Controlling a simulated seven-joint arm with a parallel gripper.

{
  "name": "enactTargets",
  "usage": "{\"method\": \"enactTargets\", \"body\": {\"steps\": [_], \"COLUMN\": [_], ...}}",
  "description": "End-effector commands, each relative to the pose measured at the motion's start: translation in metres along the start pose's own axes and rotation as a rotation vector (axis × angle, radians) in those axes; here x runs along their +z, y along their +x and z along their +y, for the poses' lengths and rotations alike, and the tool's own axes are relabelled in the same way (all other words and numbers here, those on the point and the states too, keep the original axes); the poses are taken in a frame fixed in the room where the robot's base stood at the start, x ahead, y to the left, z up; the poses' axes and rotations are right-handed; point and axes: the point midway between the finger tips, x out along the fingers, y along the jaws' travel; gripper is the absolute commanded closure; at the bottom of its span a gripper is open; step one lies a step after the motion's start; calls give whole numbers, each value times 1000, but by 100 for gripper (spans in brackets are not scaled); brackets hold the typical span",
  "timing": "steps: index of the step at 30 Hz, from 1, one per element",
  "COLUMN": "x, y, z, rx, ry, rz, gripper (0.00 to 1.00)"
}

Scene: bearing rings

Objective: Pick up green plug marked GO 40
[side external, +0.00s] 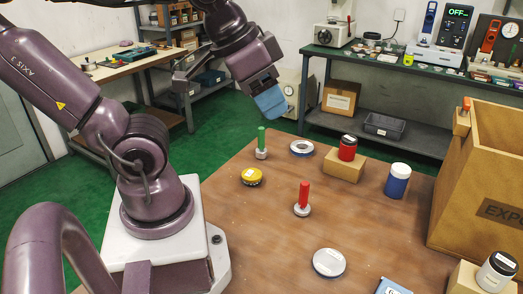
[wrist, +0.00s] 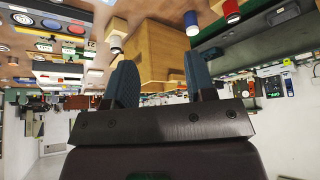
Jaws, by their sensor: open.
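The green plug (side external: 262,143) stands upright on the brown table, a green handle on a pale round base, near the far left edge. Its marking is too small to read. A similar red plug (side external: 303,198) stands nearer the table's middle. My gripper (side external: 271,105) is raised in the air above the table's far edge, higher than the green plug and apart from it. In the wrist view my gripper (wrist: 160,78) shows two blue fingers spread wide with nothing between them. I cannot make out the green plug in the wrist view.
A yellow disc (side external: 251,176), a blue-white ring (side external: 302,148) and a grey-white disc (side external: 329,263) lie on the table. A red jar sits on a cardboard block (side external: 344,166) beside a blue jar (side external: 397,181). A tall brown box (side external: 480,180) stands at right.

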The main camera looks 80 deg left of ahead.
Motion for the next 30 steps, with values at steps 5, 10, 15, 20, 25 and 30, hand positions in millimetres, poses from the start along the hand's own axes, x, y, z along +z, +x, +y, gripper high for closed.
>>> {"method": "enactTargets", "body": {"steps": [5, 10, 15, 20, 25, 30], "x": [-10, -24, -31, -32, -25, -12], "y": [17, 52, 92, 133, 178, 224], "z": [-16, -49, -87, -124, -163, -200], "rx": [-58, -166, -276, -375, -475, -569], "ry": [48, 149, 271, 400, 559, 742], "rz": [-121, -338, -568, -790, -1029, -1267], "gripper": [50, 50, 50, 50, 50, 50]}}
